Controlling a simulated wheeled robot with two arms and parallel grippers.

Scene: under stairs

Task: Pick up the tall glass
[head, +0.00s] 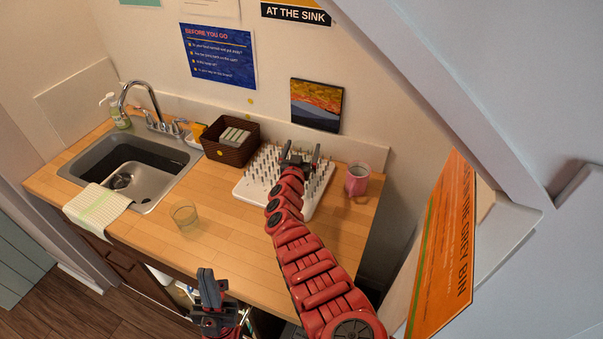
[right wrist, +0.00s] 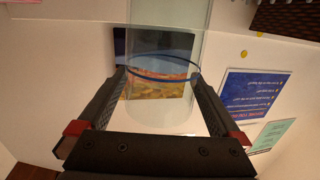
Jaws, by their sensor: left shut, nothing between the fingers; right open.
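The tall glass (right wrist: 160,105) is clear with a blue band. It shows in the right wrist view, which looks upside down, standing between the fingers of my right gripper (right wrist: 158,78). Those fingers are open on either side of it; I cannot tell whether they touch it. In the head view my right gripper (head: 303,158) is over the far part of the white pegged drying rack (head: 257,196), and I cannot make out the tall glass there. My left gripper (head: 208,297) is shut and empty, low in front of the counter edge.
A short clear tumbler (head: 185,217) stands on the wooden counter (head: 225,245). A pink mug (head: 357,179) is right of the rack, a brown basket (head: 231,139) left of it. The sink (head: 150,178) is further left. A sloping wall (head: 440,60) closes in at right.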

